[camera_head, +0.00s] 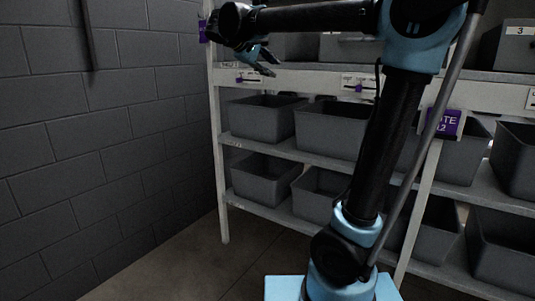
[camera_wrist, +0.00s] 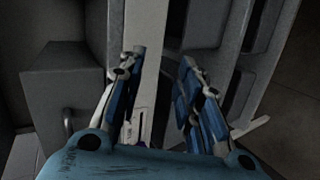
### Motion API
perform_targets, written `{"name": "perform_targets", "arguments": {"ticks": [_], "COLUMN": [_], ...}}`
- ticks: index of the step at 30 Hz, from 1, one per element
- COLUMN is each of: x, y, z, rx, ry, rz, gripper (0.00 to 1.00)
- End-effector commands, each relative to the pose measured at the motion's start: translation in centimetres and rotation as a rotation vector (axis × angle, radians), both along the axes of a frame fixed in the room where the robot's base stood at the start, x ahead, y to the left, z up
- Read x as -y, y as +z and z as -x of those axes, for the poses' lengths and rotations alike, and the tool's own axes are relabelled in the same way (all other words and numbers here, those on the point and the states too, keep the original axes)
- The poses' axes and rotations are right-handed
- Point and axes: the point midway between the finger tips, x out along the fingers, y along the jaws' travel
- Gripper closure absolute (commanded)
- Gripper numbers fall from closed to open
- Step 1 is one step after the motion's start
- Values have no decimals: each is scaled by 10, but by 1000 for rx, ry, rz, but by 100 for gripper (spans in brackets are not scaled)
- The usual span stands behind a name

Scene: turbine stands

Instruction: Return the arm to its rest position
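My arm (camera_head: 402,115) rises from its base at the lower middle of the head view. Its upper part reaches left across the front of the shelving. My gripper (camera_head: 264,62) hangs at the arm's left end, in front of the rack's upper shelf. In the wrist view my gripper (camera_wrist: 163,57) shows its two blue and black fingers spread apart, with nothing held between them. The pale shelf edge lies behind the fingers. The head view cannot show the exact gap between gripper and shelf.
A pale metal rack (camera_head: 225,170) holds several grey bins (camera_head: 262,180) on its shelves. A purple sign (camera_head: 449,124) is fixed to an upright. A grey block wall (camera_head: 110,150) stands at the left. Bare floor (camera_head: 190,265) shows at the lower left.

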Motion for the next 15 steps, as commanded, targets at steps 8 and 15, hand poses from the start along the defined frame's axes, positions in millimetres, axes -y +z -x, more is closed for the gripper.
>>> {"name": "perform_targets", "arguments": {"ticks": [8, 15], "x": [110, 168], "y": [-107, -200], "z": [60, 128], "rx": [-143, -230], "ry": [-158, -287], "rz": [-208, -411], "gripper": [68, 68]}}
